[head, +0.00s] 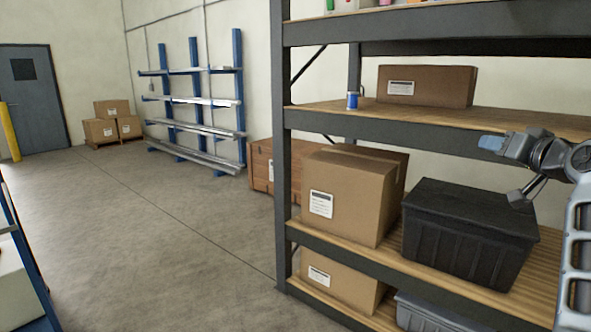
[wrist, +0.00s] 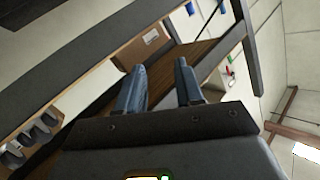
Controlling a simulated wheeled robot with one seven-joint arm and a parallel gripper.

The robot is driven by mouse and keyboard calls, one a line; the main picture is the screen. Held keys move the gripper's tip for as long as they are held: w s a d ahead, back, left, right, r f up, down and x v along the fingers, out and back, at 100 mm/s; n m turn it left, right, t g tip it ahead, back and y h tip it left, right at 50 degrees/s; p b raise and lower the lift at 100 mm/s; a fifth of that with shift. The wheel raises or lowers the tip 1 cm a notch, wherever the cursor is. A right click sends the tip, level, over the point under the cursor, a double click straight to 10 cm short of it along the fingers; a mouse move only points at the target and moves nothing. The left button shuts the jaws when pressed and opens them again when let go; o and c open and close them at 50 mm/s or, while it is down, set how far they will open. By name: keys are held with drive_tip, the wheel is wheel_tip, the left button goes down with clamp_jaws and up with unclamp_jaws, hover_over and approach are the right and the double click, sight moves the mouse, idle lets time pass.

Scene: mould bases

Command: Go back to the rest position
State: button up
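My gripper (head: 490,142) is at the right of the head view, in front of the shelving rack, about level with its middle shelf. Its blue fingers show small there. In the wrist view my gripper (wrist: 160,68) has two blue fingers spread apart, with nothing between them. The wrist view is tilted, and the fingers face the rack. The arm reaches in from the right edge of the head view.
The rack (head: 281,150) has a blue can (head: 352,101) and a cardboard box (head: 427,86) on its middle shelf. Below are a large carton (head: 350,195) and a black crate (head: 470,232). A blue-framed object (head: 25,250) stands at lower left. Floor between is clear.

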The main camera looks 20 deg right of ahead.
drive_tip(key=s+a+f+g, duration=0.1)
drive_tip(key=s+a+f, duration=0.3)
drive_tip(key=f, duration=0.6)
drive_tip(key=s+a+f, duration=0.2)
drive_tip(key=a+f, duration=0.5)
drive_tip(key=f, duration=0.2)
drive_tip(key=s+a+f+n, duration=0.2)
drive_tip(key=s+a+f, duration=0.8)
drive_tip(key=s, duration=0.3)
drive_tip(key=s+a+f+n+y, duration=0.1)
drive_tip(key=s+a, duration=0.3)
drive_tip(key=s, duration=0.3)
drive_tip(key=s+a+f+n, duration=0.1)
drive_tip(key=s+a+f, duration=0.1)
drive_tip(key=s+a, duration=0.35)
drive_tip(key=s+a+r+n+y, duration=0.1)
drive_tip(key=s+a+r, duration=0.1)
drive_tip(key=s, duration=0.6)
drive_tip(key=s+a+r+n+y, duration=0.1)
drive_tip(key=s+r, duration=0.3)
drive_tip(key=s, duration=0.4)
drive_tip(key=shift+s+a+r+n+y, duration=0.15)
drive_tip(key=shift+a+r+n+y, duration=0.2)
drive_tip(key=shift+a, duration=0.3)
